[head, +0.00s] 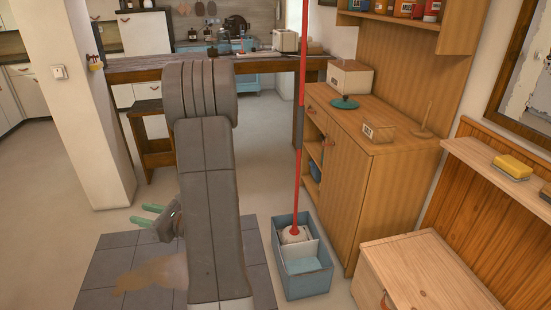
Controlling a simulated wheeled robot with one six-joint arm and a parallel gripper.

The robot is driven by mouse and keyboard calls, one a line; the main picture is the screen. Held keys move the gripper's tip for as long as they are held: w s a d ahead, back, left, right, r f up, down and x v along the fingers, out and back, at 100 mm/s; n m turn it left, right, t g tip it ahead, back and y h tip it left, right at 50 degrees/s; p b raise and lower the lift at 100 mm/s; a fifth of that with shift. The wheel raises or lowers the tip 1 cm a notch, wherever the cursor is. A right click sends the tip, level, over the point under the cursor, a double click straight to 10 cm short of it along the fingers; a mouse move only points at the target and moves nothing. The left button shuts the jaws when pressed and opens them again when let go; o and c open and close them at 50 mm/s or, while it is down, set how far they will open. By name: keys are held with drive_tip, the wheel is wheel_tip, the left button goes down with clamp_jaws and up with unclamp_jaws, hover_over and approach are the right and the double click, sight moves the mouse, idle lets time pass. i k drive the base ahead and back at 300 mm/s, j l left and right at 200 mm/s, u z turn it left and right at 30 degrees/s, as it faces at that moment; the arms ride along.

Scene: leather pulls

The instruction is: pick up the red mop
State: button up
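The red mop (297,190) stands upright with its pale head (293,234) in the blue bucket (307,284), right of my arm. Its long red handle has a grey section partway up and runs out of the top of the picture. My gripper (148,214) shows at the left of my arm, with two green fingers apart and nothing seen between them. It is well to the left of the mop, and my arm stands between them in the picture. Part of the gripper's body is hidden behind my arm.
A wooden cabinet (360,190) stands close behind and right of the bucket. A low wooden chest (425,275) is at the front right. A dark wooden table (150,70) stands behind. Grey floor tiles (105,262) lie beneath my arm; open floor (255,180) lies behind them.

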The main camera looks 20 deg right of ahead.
sight(294, 233)
drive_tip(key=i+z, duration=0.45)
drive_tip(key=i+j+z, duration=0.1)
drive_tip(key=z, duration=0.3)
drive_tip(key=i+j+z, duration=0.25)
drive_tip(key=i+z, duration=0.2)
drive_tip(key=i+j+z, duration=0.25)
drive_tip(key=z, duration=0.15)
drive_tip(key=i+j+z, duration=0.4)
drive_tip(key=k, duration=0.1)
